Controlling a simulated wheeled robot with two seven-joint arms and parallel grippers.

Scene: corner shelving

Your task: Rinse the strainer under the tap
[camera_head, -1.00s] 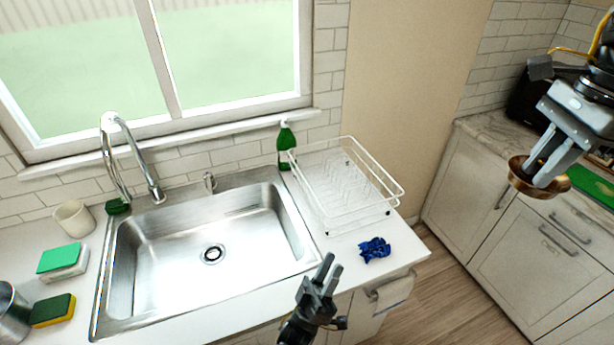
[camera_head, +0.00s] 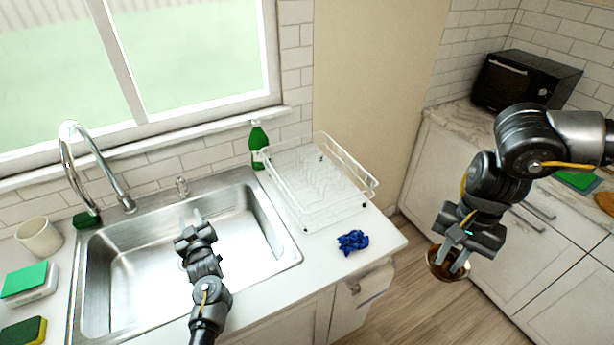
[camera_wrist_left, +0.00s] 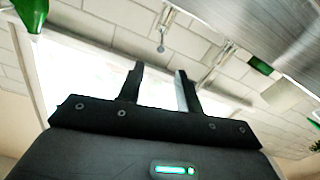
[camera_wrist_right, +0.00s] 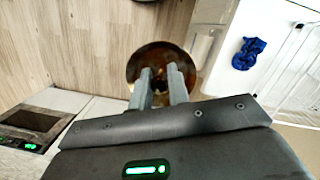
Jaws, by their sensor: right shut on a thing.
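The strainer (camera_head: 439,271), a small brown-gold metal bowl, is in my right gripper (camera_head: 457,264), over the floor between the counters. The right wrist view shows the strainer (camera_wrist_right: 158,54) at the fingertips of the right gripper (camera_wrist_right: 161,85), which is shut on it. The chrome tap (camera_head: 120,190) arches at the back left of the steel sink (camera_head: 140,265); no water shows. My left gripper (camera_head: 191,219) is over the sink, right of the tap. In the left wrist view the left gripper (camera_wrist_left: 158,72) has its fingers apart and empty.
A white dish rack (camera_head: 325,215) and blue cloth (camera_head: 353,241) lie right of the sink. A green bottle (camera_head: 258,145) stands behind. A mug (camera_head: 39,237) and sponges (camera_head: 25,331) are left. A black microwave (camera_head: 525,82) sits on the far counter.

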